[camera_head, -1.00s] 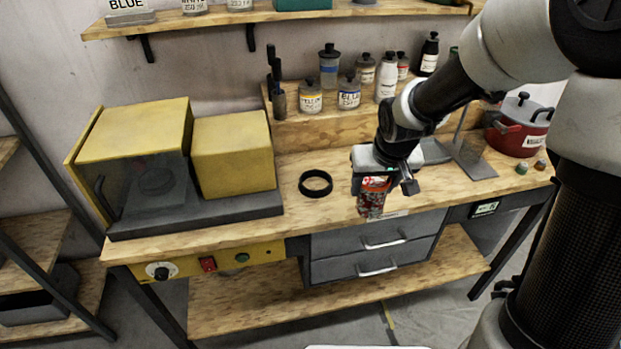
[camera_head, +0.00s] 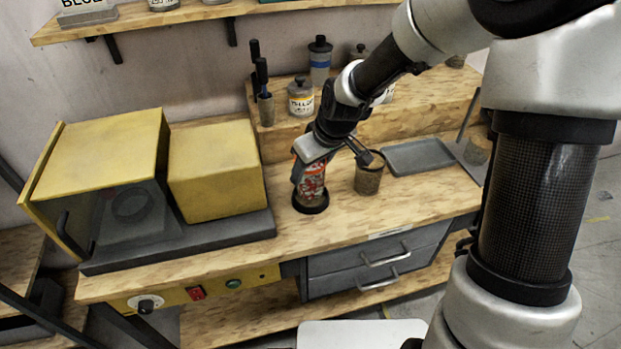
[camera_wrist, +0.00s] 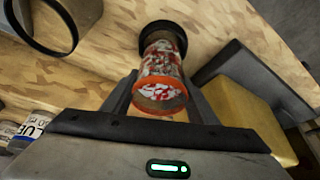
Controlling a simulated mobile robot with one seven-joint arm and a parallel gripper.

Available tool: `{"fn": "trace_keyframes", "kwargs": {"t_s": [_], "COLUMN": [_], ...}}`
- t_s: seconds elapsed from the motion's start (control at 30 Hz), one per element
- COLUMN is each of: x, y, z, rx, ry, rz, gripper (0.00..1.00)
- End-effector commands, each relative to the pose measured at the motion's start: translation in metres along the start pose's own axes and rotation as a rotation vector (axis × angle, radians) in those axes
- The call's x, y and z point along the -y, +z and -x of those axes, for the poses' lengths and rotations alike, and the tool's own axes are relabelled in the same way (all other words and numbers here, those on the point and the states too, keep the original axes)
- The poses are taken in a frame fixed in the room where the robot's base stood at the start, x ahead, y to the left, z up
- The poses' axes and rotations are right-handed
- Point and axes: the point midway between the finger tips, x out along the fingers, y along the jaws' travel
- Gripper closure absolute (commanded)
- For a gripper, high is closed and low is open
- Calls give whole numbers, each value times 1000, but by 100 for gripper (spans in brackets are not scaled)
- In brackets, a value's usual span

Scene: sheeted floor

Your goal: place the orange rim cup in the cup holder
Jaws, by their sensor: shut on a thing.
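The orange rim cup (camera_head: 313,186), with a red and white pattern, stands about upright at the black ring-shaped cup holder (camera_head: 324,208) on the workbench. In the wrist view, the cup (camera_wrist: 160,65) shows its orange rim towards the camera. Its far end is within the black ring of the holder (camera_wrist: 178,31). Whether the cup rests on the bench inside the ring cannot be told. My gripper (camera_head: 311,172) is shut on the cup from above, and its fingers (camera_wrist: 162,90) lie on both sides of it.
A brown cup (camera_head: 369,179) stands close to the right of the held cup. A grey tray (camera_head: 418,156) lies behind it. A yellow machine (camera_head: 217,170) on a grey base is to the left. A raised wooden shelf (camera_head: 400,118) with bottles is behind.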

Motion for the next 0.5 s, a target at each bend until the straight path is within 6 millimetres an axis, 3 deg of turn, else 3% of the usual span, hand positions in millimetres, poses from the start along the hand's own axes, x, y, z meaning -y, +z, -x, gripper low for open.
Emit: {"fn": "trace_keyframes", "kwargs": {"t_s": [0.2,0.5], "x": [0,0], "y": [12,13], "z": [-28,-30], "rx": [2,0], "ry": [-1,0], "rz": [0,0], "gripper": [85,85]}}
